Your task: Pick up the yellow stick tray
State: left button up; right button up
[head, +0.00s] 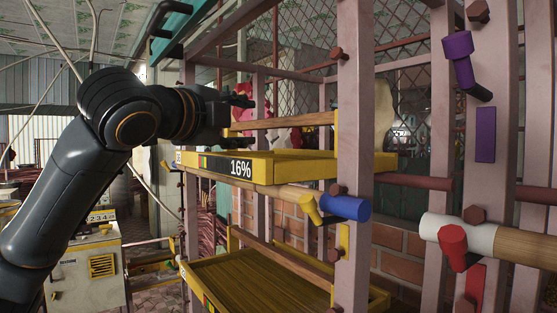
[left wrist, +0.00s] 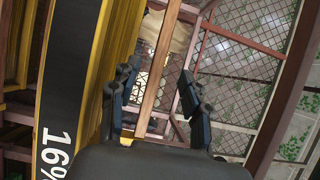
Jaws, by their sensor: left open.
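A yellow tray (head: 310,168) with a black "16%" label rests at mid height in the pinkish metal rack. In the left wrist view its yellow edge (left wrist: 118,45) and black label band run along the left side. A second yellow-edged tray (head: 255,285) with a brown slatted bottom sits lower in the rack. My left gripper (head: 243,98) is open and empty, just above the upper tray's left part. In the left wrist view a wooden bar (left wrist: 158,70) passes between the open fingers (left wrist: 155,88), with no visible grip on it. My right gripper is out of view.
A rack post (head: 355,120) stands in front of the trays' right part. A blue cylinder with a yellow handle (head: 345,208) lies below the upper tray. A white cylinder with a red knob (head: 455,235) is at right. A beige machine (head: 95,265) stands at lower left.

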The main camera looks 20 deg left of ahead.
aim_at(270, 122)
pick_arm(q)
jog(key=w+p, duration=0.1)
jog(key=w, duration=0.2)
jog(key=w+d+p, duration=0.1)
jog(key=w+p, duration=0.1)
jog(key=w, duration=0.1)
jog(key=shift+w+d+r, duration=0.2)
jog(key=shift+w, duration=0.15)
jog(key=shift+w+f, duration=0.1)
jog(key=shift+w, duration=0.5)
jog(key=w+p, duration=0.3)
jog(key=shift+w+r+p, duration=0.25)
jog(key=shift+w+p, duration=0.05)
jog(key=shift+w, duration=0.1)
jog(key=shift+w+d, duration=0.1)
jog(key=shift+w, duration=0.25)
jog(key=shift+w+f, duration=0.15)
jog(key=shift+f, duration=0.05)
grip_shut()
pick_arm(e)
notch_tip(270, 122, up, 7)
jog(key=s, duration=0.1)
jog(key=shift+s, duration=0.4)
pick_arm(q)
jog(key=shift+r, duration=0.15)
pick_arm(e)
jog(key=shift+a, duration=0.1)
